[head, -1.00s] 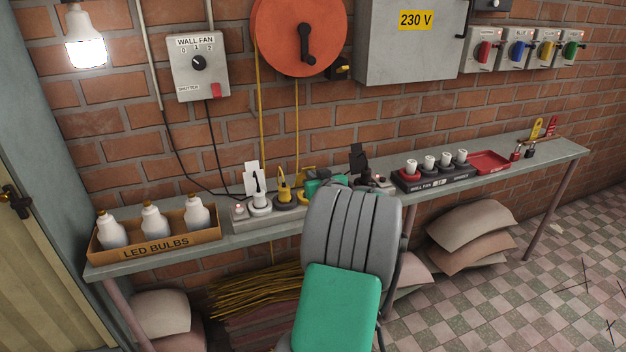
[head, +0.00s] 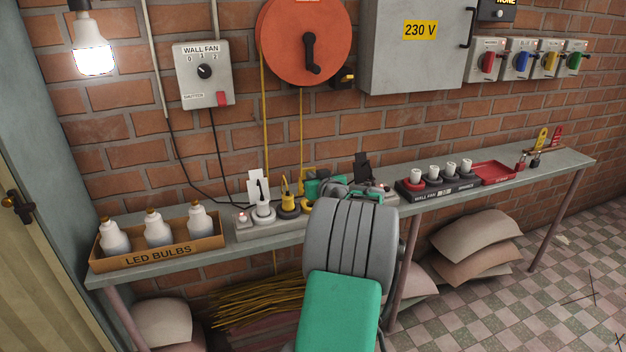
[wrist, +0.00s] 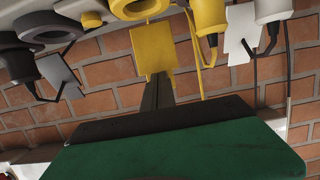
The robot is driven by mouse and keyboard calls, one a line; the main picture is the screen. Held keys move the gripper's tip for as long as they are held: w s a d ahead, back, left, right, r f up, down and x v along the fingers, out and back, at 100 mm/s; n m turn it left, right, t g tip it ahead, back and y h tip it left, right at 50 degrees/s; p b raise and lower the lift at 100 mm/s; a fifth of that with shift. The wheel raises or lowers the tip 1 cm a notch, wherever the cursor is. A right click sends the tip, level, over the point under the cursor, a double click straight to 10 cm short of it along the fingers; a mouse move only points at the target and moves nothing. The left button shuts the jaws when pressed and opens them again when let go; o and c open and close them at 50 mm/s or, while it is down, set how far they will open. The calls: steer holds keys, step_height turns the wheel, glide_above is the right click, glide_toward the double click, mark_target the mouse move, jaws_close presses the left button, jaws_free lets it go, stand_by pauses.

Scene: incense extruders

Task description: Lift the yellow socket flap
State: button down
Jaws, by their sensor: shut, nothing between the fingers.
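The yellow flap (wrist: 152,46) is a square plate beside the yellow socket ring (wrist: 138,8) in the wrist view, standing out against the brick wall. My gripper (wrist: 157,80) is shut and empty. Its dark fingertips overlap the edge of the yellow flap in the wrist view; I cannot tell if they touch it. The fingertips are hidden in the head view.
A yellow plug (head: 287,195) and a white plug (head: 262,209) stand left of my arm. A white flap (head: 255,184) and a black flap (head: 362,166) stand upright nearby. The LED bulb box (head: 160,252) and red tray (head: 494,171) sit farther along the shelf.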

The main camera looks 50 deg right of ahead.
steer(key=shift+w+d, duration=0.65)
steer(key=shift+w, duration=0.35)
steer(key=shift+b, duration=0.3)
